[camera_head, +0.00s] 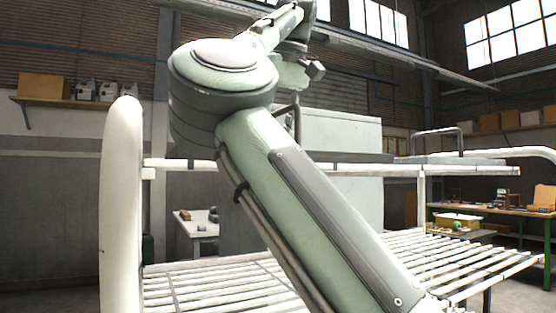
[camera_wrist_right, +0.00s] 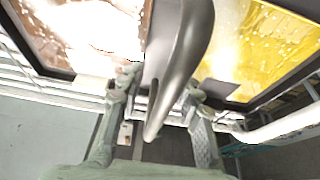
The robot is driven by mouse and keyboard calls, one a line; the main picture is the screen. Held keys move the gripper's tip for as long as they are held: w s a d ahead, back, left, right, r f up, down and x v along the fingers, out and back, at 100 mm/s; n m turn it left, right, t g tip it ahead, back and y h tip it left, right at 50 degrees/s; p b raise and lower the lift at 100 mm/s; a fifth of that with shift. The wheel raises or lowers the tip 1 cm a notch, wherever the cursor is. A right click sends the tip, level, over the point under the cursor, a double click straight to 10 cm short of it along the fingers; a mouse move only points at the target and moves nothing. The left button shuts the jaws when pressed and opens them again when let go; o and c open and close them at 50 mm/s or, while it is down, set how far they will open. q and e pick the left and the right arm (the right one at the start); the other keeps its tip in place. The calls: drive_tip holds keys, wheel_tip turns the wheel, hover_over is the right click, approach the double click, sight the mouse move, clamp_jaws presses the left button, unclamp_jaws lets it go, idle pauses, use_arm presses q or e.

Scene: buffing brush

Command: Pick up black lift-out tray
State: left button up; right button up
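In the right wrist view, a dark grey curved bar (camera_wrist_right: 182,60), like a tray handle, runs down between the fingers of my right gripper (camera_wrist_right: 160,84). The two fingers stand apart on either side of it. Black-rimmed parts lie to both sides, one holding bright speckled brown-white content (camera_wrist_right: 85,28), the other speckled yellow (camera_wrist_right: 240,40). They may belong to the black lift-out tray, but its full outline is cut off. My left gripper is out of view.
A white tubular frame with slatted shelves (camera_head: 210,285) spans the head view, with a thick white post (camera_head: 122,200) at left. A grey arched bar (camera_head: 438,132) stands at right. Behind are a grey cabinet (camera_head: 345,150) and a workbench (camera_head: 500,222) with a yellow bin (camera_head: 458,220).

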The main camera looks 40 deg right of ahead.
clamp_jaws()
idle(0.6)
